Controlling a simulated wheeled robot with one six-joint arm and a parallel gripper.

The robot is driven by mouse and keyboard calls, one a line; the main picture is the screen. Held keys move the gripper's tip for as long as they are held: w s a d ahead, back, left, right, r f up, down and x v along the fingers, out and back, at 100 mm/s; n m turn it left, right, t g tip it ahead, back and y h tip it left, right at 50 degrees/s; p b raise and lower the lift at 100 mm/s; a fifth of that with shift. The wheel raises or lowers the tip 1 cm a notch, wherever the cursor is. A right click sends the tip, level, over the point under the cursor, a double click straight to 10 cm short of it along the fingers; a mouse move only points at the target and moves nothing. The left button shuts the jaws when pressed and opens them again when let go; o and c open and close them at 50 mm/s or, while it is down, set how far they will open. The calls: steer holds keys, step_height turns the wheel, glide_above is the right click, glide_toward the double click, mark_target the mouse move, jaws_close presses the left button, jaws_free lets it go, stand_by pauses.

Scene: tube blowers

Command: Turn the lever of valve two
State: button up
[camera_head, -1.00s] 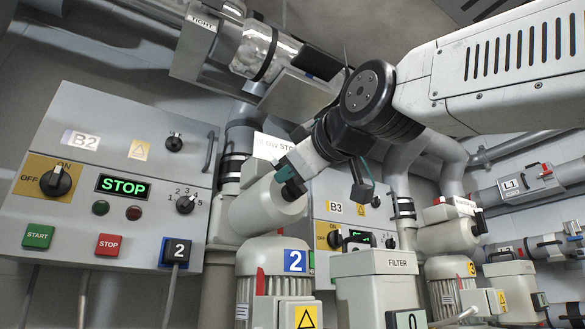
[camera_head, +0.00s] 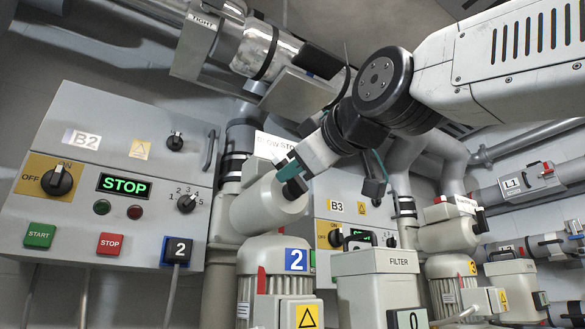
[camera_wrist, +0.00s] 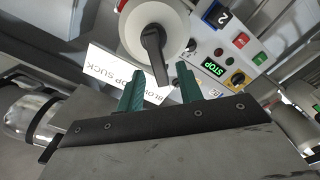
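The valve (camera_head: 268,208) is a pale round body with a black lever (camera_head: 296,187), above the blower (camera_head: 270,258) that bears a blue label 2. In the wrist view the valve's round end (camera_wrist: 140,22) faces me, and its black lever (camera_wrist: 153,45) points down in the picture toward my gripper. My gripper (camera_wrist: 161,84) is open, with one green finger on each side of the lever's free end. Whether either finger touches the lever I cannot tell. In the head view my gripper (camera_head: 290,172) is at the lever, and one finger is partly hidden.
Box B3 (camera_head: 345,190), the filter (camera_head: 375,290) and pipes crowd the right side.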

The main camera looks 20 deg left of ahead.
steer(key=v, duration=0.6)
stand_by(0.4)
steer(key=w+d+f+m+g+h, duration=0.15)
steer(key=d+f+m+h, duration=0.3)
steer(key=f, duration=1.05)
steer(key=d+f+m+g+h, duration=0.3)
steer(key=d+f+m+h, duration=0.15)
steer(key=f, duration=1.05)
steer(key=s+d+f+m+g+h, duration=0.2)
steer(key=s+d+f+m, duration=0.3)
steer(key=d+f, duration=0.7)
steer(key=s+d+f+m+g+h, duration=0.2)
steer(key=s+d+f+m+g, duration=0.2)
steer(key=s+d+f, duration=0.4)
steer(key=d+f+m, duration=0.1)
steer(key=d+f, duration=0.4)
steer(key=d, duration=0.1)
steer(key=shift+d+f+h, duration=0.25)
steer(key=shift+f+h, duration=0.1)
steer(key=shift+h, duration=0.05)
steer(key=shift+s+a, duration=0.1)
